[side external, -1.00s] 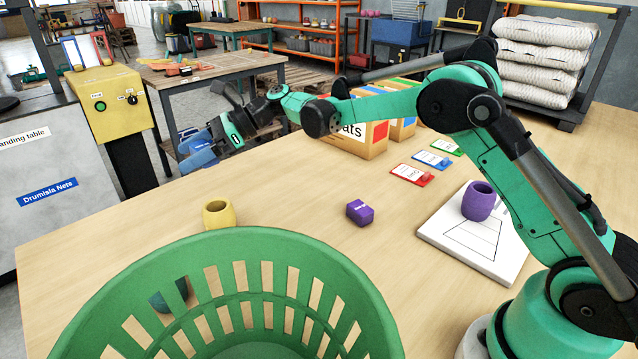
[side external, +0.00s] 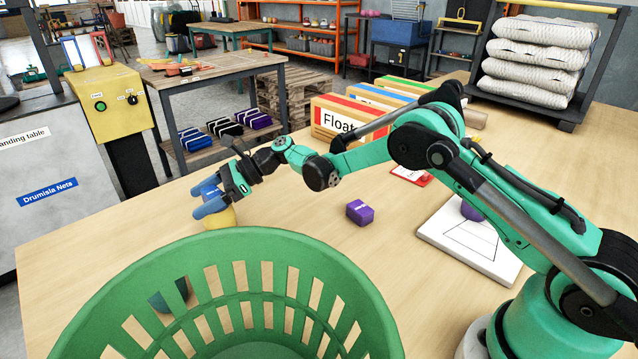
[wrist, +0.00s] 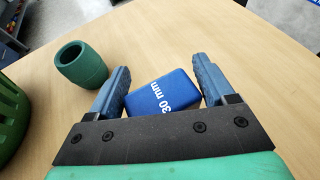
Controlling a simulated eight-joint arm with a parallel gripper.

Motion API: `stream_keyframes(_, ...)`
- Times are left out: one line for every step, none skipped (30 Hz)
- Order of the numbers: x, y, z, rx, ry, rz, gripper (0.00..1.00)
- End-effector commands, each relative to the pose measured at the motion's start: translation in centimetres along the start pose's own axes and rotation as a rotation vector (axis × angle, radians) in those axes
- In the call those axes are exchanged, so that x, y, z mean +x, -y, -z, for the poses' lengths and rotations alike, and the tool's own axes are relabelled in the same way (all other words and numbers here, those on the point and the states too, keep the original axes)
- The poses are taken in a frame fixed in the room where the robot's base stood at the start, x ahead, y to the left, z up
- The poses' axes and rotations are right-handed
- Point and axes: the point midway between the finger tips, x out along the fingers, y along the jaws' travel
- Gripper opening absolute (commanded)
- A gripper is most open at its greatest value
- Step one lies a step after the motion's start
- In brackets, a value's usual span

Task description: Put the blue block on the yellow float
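The blue block (wrist: 162,92), marked "30 mm", sits between the two blue fingers of my gripper (wrist: 164,85) in the wrist view, slightly skewed, spanning the gap between them. In the side view my gripper (side external: 209,197) is low at the left of the table, right at the yellow float (side external: 222,219). The fingers cover the float's upper part, and the block is hard to tell from the fingers there. The wrist view does not show the yellow float. I cannot tell whether the block touches it.
A green basket (side external: 215,244) fills the near side. A green float (wrist: 80,65) stands left of my gripper in the wrist view. A purple block (side external: 360,212), a white board (side external: 455,243) with a partly hidden purple float (side external: 472,211), and a "Float" box (side external: 340,122) are further right.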

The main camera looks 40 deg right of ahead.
Motion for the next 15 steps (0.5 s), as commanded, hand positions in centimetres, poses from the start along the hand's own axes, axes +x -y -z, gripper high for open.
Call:
stream_keyframes(0.0, 0.0, 0.0, 0.000, 0.000, 0.000, 0.91)
stream_keyframes(0.0, 0.0, 0.0, 0.000, 0.000, 0.000, 0.99)
stream_keyframes(0.0, 0.0, 0.0, 0.000, 0.000, 0.000, 1.00)
stream_keyframes(0.0, 0.0, 0.0, 0.000, 0.000, 0.000, 1.00)
stream_keyframes(0.0, 0.0, 0.0, 0.000, 0.000, 0.000, 1.00)
stream_keyframes(0.0, 0.0, 0.0, 0.000, 0.000, 0.000, 1.00)
stream_keyframes(0.0, 0.0, 0.0, 0.000, 0.000, 0.000, 1.00)
stream_keyframes(0.0, 0.0, 0.0, 0.000, 0.000, 0.000, 1.00)
stream_keyframes(0.0, 0.0, -0.1, 0.000, 0.000, 0.000, 1.00)
stream_keyframes(-0.1, 0.0, -0.2, 0.000, 0.000, 0.000, 1.00)
stream_keyframes(-0.1, 0.0, -0.3, 0.000, 0.000, 0.000, 1.00)
stream_keyframes(-0.5, 0.0, -0.3, 0.001, 0.000, 0.001, 1.00)
stream_keyframes(-0.8, 0.1, -0.3, 0.001, 0.000, 0.002, 1.00)
stream_keyframes(-1.3, 0.1, -0.3, 0.001, -0.001, 0.002, 1.00)
stream_keyframes(-2.0, 0.1, -0.3, 0.002, -0.001, 0.003, 1.00)
